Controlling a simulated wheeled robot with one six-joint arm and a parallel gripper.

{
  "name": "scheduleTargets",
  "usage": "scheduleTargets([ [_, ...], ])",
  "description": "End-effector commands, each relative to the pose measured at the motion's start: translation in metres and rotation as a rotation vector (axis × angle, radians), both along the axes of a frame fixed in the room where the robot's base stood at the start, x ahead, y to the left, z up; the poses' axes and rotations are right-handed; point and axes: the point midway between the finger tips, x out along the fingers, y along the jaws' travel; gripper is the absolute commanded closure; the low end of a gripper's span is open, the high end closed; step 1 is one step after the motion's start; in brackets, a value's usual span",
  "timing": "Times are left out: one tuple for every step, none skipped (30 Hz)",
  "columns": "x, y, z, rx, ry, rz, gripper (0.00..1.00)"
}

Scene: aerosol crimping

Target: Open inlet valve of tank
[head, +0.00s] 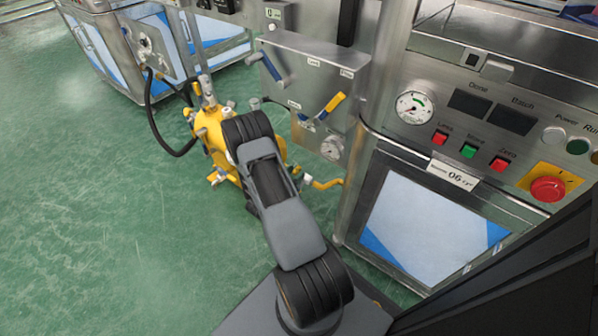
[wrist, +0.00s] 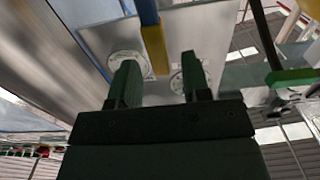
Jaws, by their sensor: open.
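A steel panel (head: 318,70) carries a blue-grey lever (head: 273,70) at its upper left and a yellow-handled lever (head: 332,105) lower right. Their labels are too small to read, so I cannot tell which is the inlet valve. A yellow body with several fittings (head: 213,130), possibly the tank, stands left of the panel, partly behind my arm. In the wrist view my gripper (wrist: 156,75) is open and empty. A blue and yellow lever (wrist: 155,50) shows between its two green fingers; whether they touch it I cannot tell. My gripper is hidden behind my arm in the head view.
A control cabinet with a gauge (head: 415,107), several buttons and a red emergency stop (head: 548,189) stands at right. A black hose (head: 152,115) loops at left. A round gauge (head: 331,148) sits low on the panel. Green floor (head: 100,220) is clear at left.

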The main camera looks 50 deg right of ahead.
Motion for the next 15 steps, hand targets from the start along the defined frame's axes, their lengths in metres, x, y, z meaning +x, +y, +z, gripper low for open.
scheduleTargets([
  [0.0, -0.007, -0.002, 0.0, -0.002, -0.003, 0.56],
  [0.0, -0.01, -0.002, 0.001, -0.002, -0.003, 0.56],
  [0.001, -0.013, -0.001, 0.001, -0.002, -0.002, 0.56],
  [0.001, -0.016, -0.001, 0.001, -0.001, -0.002, 0.56],
  [0.001, -0.018, -0.001, 0.001, -0.001, -0.002, 0.56],
  [0.002, -0.02, -0.001, 0.0, 0.0, -0.001, 0.56],
  [0.002, -0.022, -0.001, 0.0, 0.0, -0.001, 0.56],
  [0.002, -0.023, -0.001, 0.0, 0.0, 0.0, 0.56],
  [0.002, -0.024, 0.0, 0.0, 0.0, 0.0, 0.56],
  [0.002, -0.025, 0.0, 0.0, 0.0, 0.0, 0.56],
  [0.002, -0.025, 0.0, 0.0, 0.0, 0.0, 0.56],
  [0.002, -0.026, 0.0, 0.0, 0.0, 0.0, 0.56],
  [0.002, -0.026, 0.0, 0.0, 0.0, 0.0, 0.56],
  [0.002, -0.026, 0.0, 0.0, 0.0, 0.0, 0.56],
  [0.002, -0.026, 0.0, 0.001, 0.0, 0.001, 0.56],
])
